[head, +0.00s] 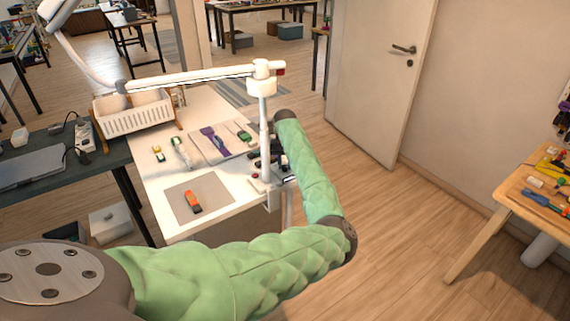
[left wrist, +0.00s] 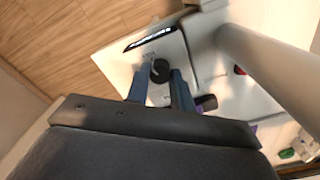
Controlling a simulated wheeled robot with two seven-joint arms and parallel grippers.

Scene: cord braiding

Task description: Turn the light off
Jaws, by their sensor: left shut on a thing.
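A white desk lamp (head: 265,125) stands at the right edge of the white table, with its long arm reaching left over the table. In the left wrist view, a black round knob (left wrist: 160,70) sits on a white panel beside the lamp's thick post (left wrist: 258,62). My left gripper (left wrist: 158,84) has its two blue-grey fingers around this knob, shut on it. In the head view the left gripper (head: 268,160) is at the lamp's base, partly hidden by the post and my green-sleeved arm. The table under the lamp is brightly lit. My right gripper is not seen.
The white table (head: 222,105) holds a grey mat (head: 215,205) with an orange item (head: 193,201), coloured cord bundles and a white basket (head: 133,113). A dark desk (head: 110,155) stands left, a wooden table (head: 515,190) right. The floor between is clear.

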